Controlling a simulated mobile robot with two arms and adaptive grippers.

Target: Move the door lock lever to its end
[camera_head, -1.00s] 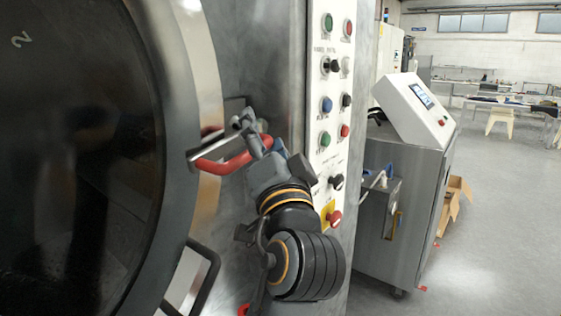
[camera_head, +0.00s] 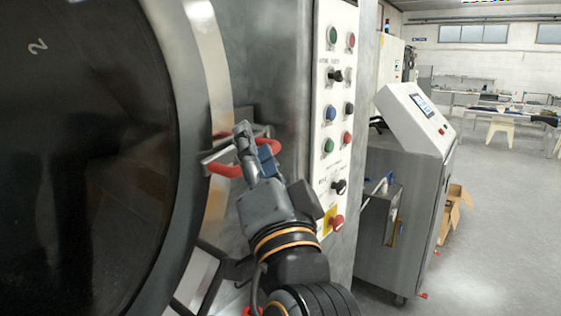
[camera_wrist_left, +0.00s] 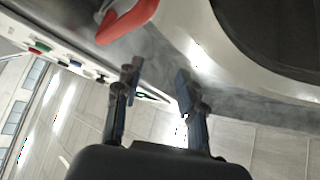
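The red door lock lever (camera_head: 229,169) is on the washer front, beside the rim of the round door (camera_head: 180,130). My left gripper (camera_head: 256,143) is in front of the lever in the head view and hides part of it. In the left wrist view, the lever's red end (camera_wrist_left: 128,18) is at the top left, beyond the fingertips. My left gripper's fingers (camera_wrist_left: 158,78) are spread with nothing between them, and they look apart from the lever. My right gripper is in neither view.
A control panel (camera_head: 335,110) with several buttons and knobs, including a red emergency stop (camera_head: 336,222), is close to the right of my left arm. A black bar handle (camera_head: 212,280) is below. A steel cabinet with a screen (camera_head: 405,190) stands farther right. Open floor lies beyond.

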